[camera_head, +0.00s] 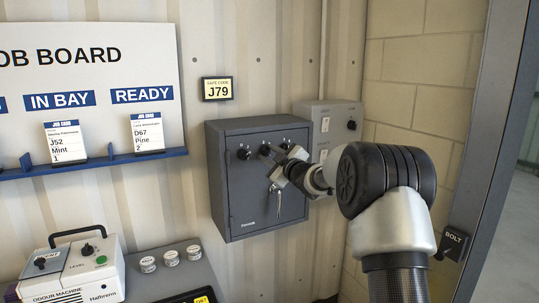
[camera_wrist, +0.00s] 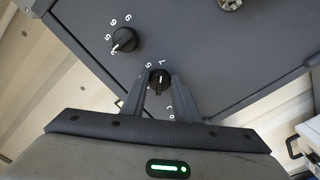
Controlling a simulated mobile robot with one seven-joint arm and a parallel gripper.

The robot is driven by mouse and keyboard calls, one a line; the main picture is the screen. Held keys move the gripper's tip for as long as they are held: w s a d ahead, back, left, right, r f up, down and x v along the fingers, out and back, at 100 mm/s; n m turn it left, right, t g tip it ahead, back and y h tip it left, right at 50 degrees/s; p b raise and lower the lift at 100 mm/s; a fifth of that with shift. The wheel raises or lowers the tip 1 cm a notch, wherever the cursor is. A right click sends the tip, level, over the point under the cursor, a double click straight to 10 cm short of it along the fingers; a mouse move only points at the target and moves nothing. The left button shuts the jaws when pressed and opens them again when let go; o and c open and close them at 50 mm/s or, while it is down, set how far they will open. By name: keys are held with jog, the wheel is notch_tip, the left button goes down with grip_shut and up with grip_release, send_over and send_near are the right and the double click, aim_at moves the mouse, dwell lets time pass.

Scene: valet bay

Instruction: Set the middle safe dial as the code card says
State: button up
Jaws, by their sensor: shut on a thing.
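The middle safe dial (camera_head: 265,150) is at the tips of my gripper (camera_head: 278,159). In the wrist view, this dial (camera_wrist: 159,77) sits between my two fingers, which are shut on it. A 5 and a 7 show beside its far edge; other marks are partly hidden by the fingers. The white pointer line on it is too small to read surely. Another dial (camera_wrist: 124,40) shows at the upper left.
A key and handle (camera_head: 275,190) are on the safe door below the dials. A grey switch box (camera_head: 335,125) is on the wall to the right. The job board (camera_head: 90,60), odour machine (camera_head: 80,270) and several small tins (camera_head: 171,258) are to the left.

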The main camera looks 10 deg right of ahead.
dwell(0.3)
jog(key=o, duration=1)
jog(key=shift+o, duration=0.2)
jog(key=b+v, duration=0.3)
jog(key=v, duration=1.4)
jog(key=shift+s, duration=0.25)
jog(key=shift+d+r, duration=0.1)
jog(key=s+d+r+m+g+h+p, duration=0.1)
jog(key=s+r+m+g+h+p, duration=0.15)
jog(key=s+m+g+h, duration=0.8)
jog(key=s+a+f+y, duration=0.1)
jog(key=s+a+f, duration=0.1)
jog(key=s, duration=0.7)
jog(key=s+a+f+m+y+p, duration=0.1)
jog(key=s+a+f+y, duration=0.1)
jog(key=s, duration=0.8)
jog(key=s+a+f+m+g+y+p, duration=0.1)
jog(key=s+f, duration=0.3)
jog(key=s, duration=0.6)
jog(key=shift+a+f+y, duration=0.2)
jog(key=shift+a+y, duration=0.25)
jog(key=shift+a, duration=0.25)
